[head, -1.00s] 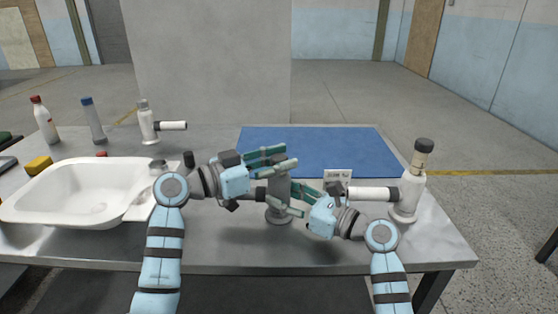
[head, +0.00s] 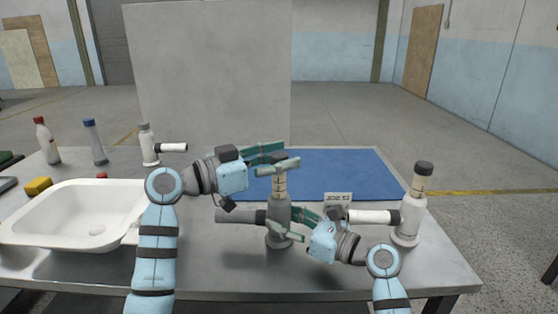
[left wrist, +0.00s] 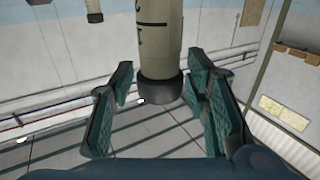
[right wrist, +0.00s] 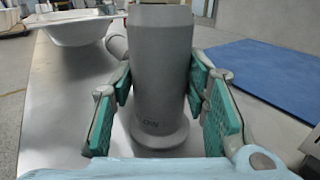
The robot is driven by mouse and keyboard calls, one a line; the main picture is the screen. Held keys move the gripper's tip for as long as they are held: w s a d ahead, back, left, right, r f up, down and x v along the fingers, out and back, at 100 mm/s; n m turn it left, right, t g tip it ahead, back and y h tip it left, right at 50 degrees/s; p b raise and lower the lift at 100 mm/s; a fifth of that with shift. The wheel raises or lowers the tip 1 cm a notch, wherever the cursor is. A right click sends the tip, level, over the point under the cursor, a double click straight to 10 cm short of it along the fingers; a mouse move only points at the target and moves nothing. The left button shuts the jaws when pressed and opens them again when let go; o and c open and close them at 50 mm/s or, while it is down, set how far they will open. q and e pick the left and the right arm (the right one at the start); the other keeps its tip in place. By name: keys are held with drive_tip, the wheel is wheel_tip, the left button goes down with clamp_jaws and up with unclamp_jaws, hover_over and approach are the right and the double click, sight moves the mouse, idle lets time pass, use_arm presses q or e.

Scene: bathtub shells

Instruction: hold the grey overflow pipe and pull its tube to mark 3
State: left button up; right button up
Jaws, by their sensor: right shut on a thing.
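The grey overflow pipe (head: 279,221) stands upright on the bench, its side arm pointing left. Its pale marked tube (head: 279,187) rises out of the top and ends in a dark cap, also seen in the left wrist view (left wrist: 160,88). My right gripper (head: 285,226) is shut around the grey body, which fills the space between its pads in the right wrist view (right wrist: 160,80). My left gripper (head: 270,159) has its fingers on either side of the cap. Whether they press on it is unclear. I cannot read which mark shows at the pipe's top.
A white pipe (head: 410,217) with a raised tube stands at the right. Another white pipe (head: 150,148) stands at the back left. A white tub shell (head: 60,228) lies left. A small sign (head: 338,198) stands behind my right gripper. A blue mat (head: 335,172) lies behind.

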use_arm(q)
drive_tip(key=v, duration=1.2)
use_arm(e)
drive_tip(key=o, duration=1.3)
